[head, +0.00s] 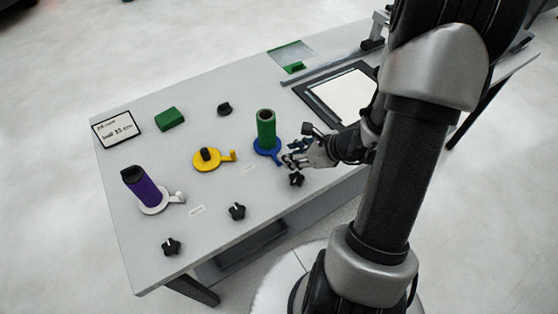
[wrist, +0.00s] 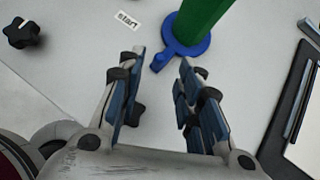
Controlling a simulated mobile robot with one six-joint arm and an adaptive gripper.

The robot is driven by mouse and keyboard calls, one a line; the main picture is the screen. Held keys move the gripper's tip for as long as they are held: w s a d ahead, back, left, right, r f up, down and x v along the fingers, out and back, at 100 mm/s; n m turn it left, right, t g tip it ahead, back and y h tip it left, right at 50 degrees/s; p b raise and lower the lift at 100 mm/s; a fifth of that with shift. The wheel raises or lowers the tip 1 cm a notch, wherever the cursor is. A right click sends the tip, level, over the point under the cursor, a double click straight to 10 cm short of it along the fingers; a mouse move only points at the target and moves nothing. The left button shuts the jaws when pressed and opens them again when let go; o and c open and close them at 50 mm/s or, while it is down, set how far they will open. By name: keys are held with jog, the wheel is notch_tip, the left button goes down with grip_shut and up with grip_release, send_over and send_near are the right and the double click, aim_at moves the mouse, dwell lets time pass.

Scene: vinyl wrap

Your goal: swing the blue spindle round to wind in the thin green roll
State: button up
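A green roll (head: 266,130) stands upright on the blue spindle (head: 262,149) on the table, right of its middle. In the wrist view the roll (wrist: 198,18) is cut off by the top edge. The blue spindle's base (wrist: 200,46) shows there as a disc, with a short arm ending in a knob (wrist: 159,62). My gripper (wrist: 163,62) is open, its two fingers spread with nothing gripped between them.
A yellow spindle (head: 208,162) and a white spindle with a purple roll (head: 146,190) stand to the left. Black star knobs (head: 237,211) line the front edge; one (head: 296,179) is near my gripper. A black-framed white panel (head: 345,92) is behind right.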

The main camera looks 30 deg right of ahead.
jog(key=b+x, duration=0.1)
jog(key=x, duration=0.5)
jog(key=shift+w+a+f+b, duration=0.2)
jog(key=shift+b, duration=0.2)
grip_shut()
